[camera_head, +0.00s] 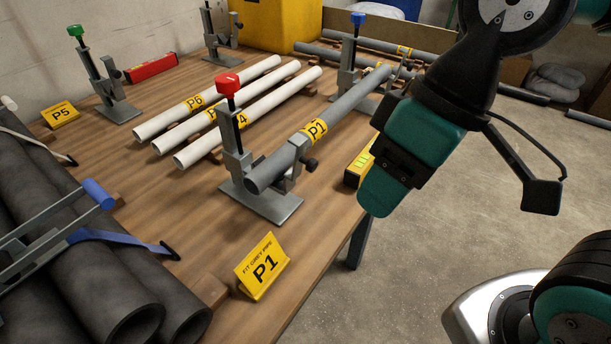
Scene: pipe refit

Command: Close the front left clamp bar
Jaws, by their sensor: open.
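The grey pipe marked P1 (278,160) lies across two clamp stands on the wooden bench. The front stand (262,203) has an upright bar with a red knob (229,86) on its left, and a lower bracket with a black knob (311,165) on its right. The red-knob bar points up beside the pipe, not across it. The rear stand (348,80) has a similar upright with a blue knob (358,18). My gripper (390,188), teal and black, is open and hangs right of the front stand, apart from it. Its fingertips are hard to make out.
White pipes (225,115) lie left of the P1 pipe. A green-knob stand (104,75) is farther left. Dark pipes (110,285) with a blue-handled bar fill the lower left. A yellow P1 sign (262,266) stands in front.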

